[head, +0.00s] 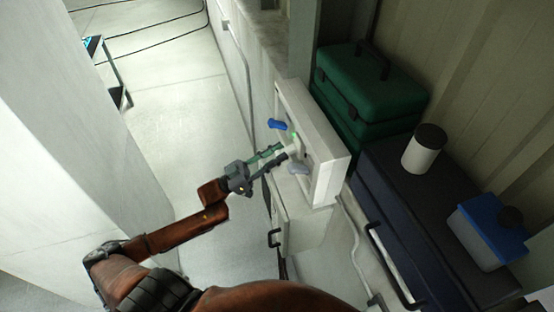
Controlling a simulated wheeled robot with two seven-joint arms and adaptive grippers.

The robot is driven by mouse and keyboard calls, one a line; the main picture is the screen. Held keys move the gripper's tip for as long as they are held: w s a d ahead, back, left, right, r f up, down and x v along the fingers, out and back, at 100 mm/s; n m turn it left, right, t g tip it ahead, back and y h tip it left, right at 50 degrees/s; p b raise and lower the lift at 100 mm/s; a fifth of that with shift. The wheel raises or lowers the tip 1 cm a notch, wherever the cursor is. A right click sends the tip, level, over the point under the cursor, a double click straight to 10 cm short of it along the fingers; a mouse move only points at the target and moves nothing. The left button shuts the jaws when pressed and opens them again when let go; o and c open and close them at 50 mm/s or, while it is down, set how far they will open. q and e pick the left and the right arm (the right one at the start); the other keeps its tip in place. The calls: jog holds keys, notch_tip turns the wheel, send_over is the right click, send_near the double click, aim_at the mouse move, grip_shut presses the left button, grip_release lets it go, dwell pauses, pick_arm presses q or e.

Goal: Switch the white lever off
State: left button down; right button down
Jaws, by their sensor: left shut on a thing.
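A pale panel box (330,177) with a row of levers stands on a low cabinet right of the middle. My left gripper (284,152) reaches the panel's front face, its fingers shut on the white lever (293,149). The fingers hide part of this lever, so its exact position is hard to tell. A small green spot shows beside it. A blue lever (277,124) is above it, and a grey-blue lever (299,168) is below, close to the fingers. My right gripper is not in view.
A green case (372,85) stands behind the panel. A dark case (425,215) at the right carries a white jar with a black lid (423,150) and a blue-lidded container (488,235). A white wall (70,130) rises at left. Open floor lies between.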

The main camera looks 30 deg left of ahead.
pick_arm(q)
jog(key=shift+w+d+f+t+h+b, duration=0.15)
jog(key=shift+f+t+h+b, duration=0.6)
jog(key=shift+b, duration=0.75)
jog(key=shift+r+y, duration=0.2)
jog(key=shift+y, duration=0.05)
jog(key=c, duration=1.6)
grip_release()
jog(key=shift+f, duration=0.1)
jog(key=v, duration=1.2)
